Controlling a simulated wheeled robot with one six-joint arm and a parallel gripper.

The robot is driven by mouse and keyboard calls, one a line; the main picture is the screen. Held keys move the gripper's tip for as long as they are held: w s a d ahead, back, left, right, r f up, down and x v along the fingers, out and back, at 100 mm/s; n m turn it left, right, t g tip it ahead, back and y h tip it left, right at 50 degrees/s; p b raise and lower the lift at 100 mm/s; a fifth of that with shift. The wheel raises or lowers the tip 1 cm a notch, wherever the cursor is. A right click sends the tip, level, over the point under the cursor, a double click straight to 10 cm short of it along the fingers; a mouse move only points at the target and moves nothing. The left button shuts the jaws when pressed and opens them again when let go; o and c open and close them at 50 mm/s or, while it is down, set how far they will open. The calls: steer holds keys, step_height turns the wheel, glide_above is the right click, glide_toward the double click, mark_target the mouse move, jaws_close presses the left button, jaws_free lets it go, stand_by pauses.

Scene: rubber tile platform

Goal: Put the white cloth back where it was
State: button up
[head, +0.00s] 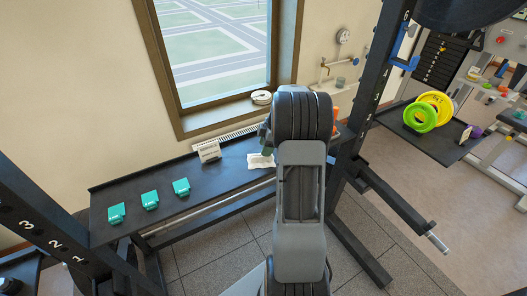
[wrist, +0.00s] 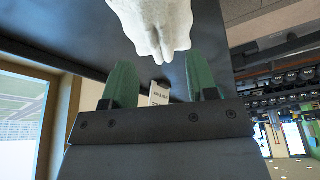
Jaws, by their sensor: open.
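The white cloth (head: 260,161) lies crumpled on the dark shelf (head: 140,185), near its right part, just left of my arm. In the wrist view the cloth (wrist: 152,22) is ahead of my fingertips, roughly centred between them. My gripper (wrist: 158,62) has two green fingers spread apart with nothing between them. No contact with the cloth shows. In the head view my arm hides most of the gripper and perhaps part of the shelf beyond it.
A white label card (head: 209,151) stands on the shelf left of the cloth. Several teal packets (head: 150,200) lie farther left, with bare shelf between. Black rack posts (head: 370,95) rise on both sides. A right-hand shelf holds yellow and green rings (head: 420,117).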

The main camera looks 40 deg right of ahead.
steer(key=v, duration=0.8)
steer(key=s+a+r+m+h, duration=0.1)
steer(key=s+a+r+m, duration=0.15)
steer(key=a, duration=0.55)
steer(key=s+a+r+m+h, duration=0.1)
steer(key=a+r+m, duration=0.15)
steer(key=a, duration=0.45)
steer(key=s+a+f+m+t+h, duration=0.1)
steer(key=s+a+f+m, duration=0.2)
steer(key=s+a+m, duration=0.4)
steer(key=s+a, duration=0.5)
steer(key=shift+a+f, duration=0.2)
steer(key=shift+s, duration=0.1)
step_height(320, 180, up, 6)
steer(key=p, duration=0.5)
steer(key=shift+t, duration=0.4)
steer(key=shift+s+f, duration=0.1)
steer(key=shift+f, duration=0.1)
steer(key=shift+c, duration=0.6)
steer(key=shift+a, duration=0.1)
steer(key=shift+c, duration=0.4)
